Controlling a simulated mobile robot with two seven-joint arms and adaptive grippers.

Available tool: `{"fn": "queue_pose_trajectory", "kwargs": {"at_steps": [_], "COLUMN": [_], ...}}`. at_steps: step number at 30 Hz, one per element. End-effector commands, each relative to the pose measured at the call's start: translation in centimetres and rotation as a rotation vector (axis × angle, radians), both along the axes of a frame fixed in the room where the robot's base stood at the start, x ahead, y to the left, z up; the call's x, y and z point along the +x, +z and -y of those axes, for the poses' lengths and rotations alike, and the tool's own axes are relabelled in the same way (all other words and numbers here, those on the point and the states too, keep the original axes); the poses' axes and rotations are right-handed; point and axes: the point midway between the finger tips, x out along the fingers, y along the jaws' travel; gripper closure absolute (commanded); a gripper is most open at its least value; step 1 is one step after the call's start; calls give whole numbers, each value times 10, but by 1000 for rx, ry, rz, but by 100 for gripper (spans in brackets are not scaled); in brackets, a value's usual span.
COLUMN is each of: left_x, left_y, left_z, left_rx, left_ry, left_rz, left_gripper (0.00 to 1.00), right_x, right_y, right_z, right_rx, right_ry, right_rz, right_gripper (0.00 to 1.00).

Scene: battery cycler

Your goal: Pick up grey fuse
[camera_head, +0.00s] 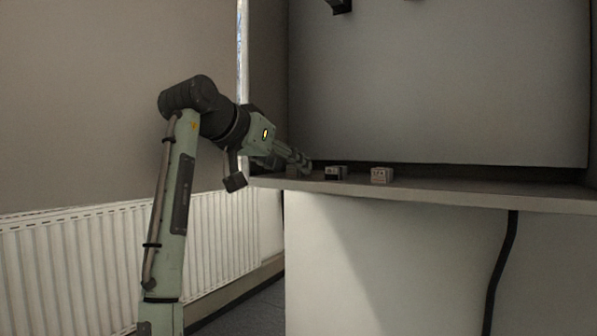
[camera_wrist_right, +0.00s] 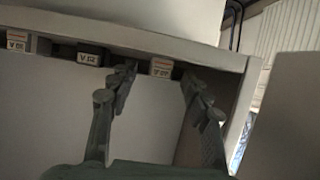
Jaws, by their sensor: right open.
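Three small box-shaped fuses stand in a row on the shelf. The third fuse (camera_head: 382,175) looks light. I cannot tell for sure which is the grey fuse. My left gripper is not in view.
The shelf (camera_head: 450,192) has a front edge and a tall back panel (camera_head: 440,80). Its right part is bare. Dark fittings (camera_head: 340,6) hang at the top. A black cable (camera_head: 502,265) runs below. A white radiator (camera_head: 60,265) stands at left.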

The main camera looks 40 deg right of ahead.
Motion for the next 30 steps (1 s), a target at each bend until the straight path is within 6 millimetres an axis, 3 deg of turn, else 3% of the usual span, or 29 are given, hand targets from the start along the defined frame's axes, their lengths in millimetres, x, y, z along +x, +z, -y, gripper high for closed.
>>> {"fn": "queue_pose_trajectory", "kwargs": {"at_steps": [3,11,22,30], "left_x": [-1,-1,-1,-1], "left_y": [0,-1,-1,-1], "left_z": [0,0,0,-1], "left_rx": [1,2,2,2], "left_ry": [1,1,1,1], "left_rz": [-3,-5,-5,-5], "left_gripper": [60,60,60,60], "right_x": [4,5,5,4], "right_y": [-4,-5,-5,-4], "right_z": [9,11,11,11], "right_rx": [0,-1,-1,-2], "right_ry": [0,0,0,0], "right_rz": [0,0,0,1], "right_gripper": [52,53,99,100]}}
